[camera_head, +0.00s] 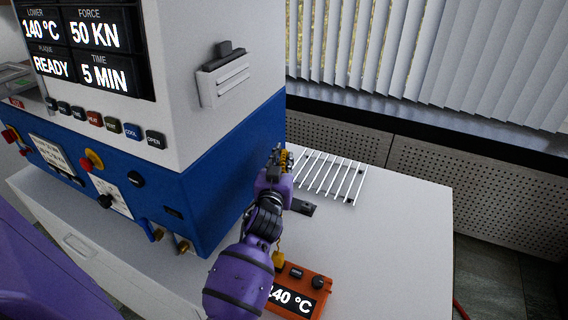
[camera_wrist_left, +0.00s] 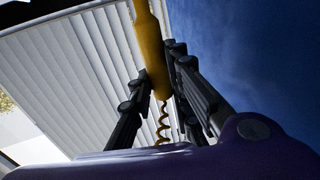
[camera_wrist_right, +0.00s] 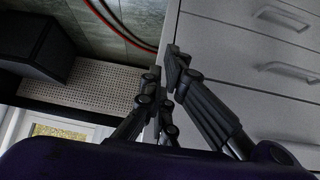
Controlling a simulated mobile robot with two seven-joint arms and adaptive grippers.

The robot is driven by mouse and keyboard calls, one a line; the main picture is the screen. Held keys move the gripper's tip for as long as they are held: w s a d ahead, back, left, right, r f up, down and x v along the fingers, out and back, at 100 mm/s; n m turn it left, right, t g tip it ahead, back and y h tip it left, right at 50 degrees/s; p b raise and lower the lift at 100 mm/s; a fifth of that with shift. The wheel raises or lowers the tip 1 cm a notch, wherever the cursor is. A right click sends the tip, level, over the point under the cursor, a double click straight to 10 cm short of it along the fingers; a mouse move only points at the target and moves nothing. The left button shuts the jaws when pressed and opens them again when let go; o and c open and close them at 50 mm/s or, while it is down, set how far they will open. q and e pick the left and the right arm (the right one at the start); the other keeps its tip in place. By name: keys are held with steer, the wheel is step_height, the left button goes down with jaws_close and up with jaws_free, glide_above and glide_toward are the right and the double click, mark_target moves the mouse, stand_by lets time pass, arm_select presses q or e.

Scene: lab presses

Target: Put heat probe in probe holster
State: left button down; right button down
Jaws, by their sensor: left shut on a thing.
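The yellow heat probe (camera_wrist_left: 150,50) is held between the fingers of my left gripper (camera_wrist_left: 158,85). In the left wrist view its shaft points up and a coiled yellow cord hangs below. In the head view my left gripper (camera_head: 281,160) is beside the blue side of the press, above the white tabletop, and mostly hides the probe. An orange meter reading 140 °C (camera_head: 297,292) lies on the table, partly behind my arm. A grey bracket (camera_head: 223,80) on the press's side may be the holster; I cannot tell. My right gripper (camera_wrist_right: 165,62) looks shut and empty.
The white and blue press (camera_head: 215,205) fills the left, with buttons and knobs on its front. A white slatted rack (camera_head: 335,178) lies behind my left gripper, with a small black piece (camera_head: 302,207) nearby. The tabletop's right part (camera_head: 400,240) is clear. Drawers (camera_wrist_right: 240,50) face my right gripper.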

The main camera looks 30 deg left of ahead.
arm_select(q)
steer(key=shift+f, duration=0.45)
arm_select(e)
steer(key=shift+f, duration=0.1)
arm_select(q)
steer(key=shift+f, duration=0.15)
steer(key=c, duration=1.6)
jaws_free()
steer(key=shift+c, duration=0.2)
arm_select(e)
steer(key=shift+f, duration=0.2)
steer(key=shift+r, duration=0.1)
arm_select(q)
steer(key=shift+s+d+r, duration=0.1)
steer(key=shift+s+r, duration=0.1)
steer(key=shift+r, duration=0.05)
steer(key=v, duration=1.1)
steer(key=shift+s+f+b, duration=0.2)
steer(key=shift+s+b, duration=0.2)
arm_select(e)
steer(key=shift+a+f, duration=0.1)
steer(key=shift+f, duration=0.2)
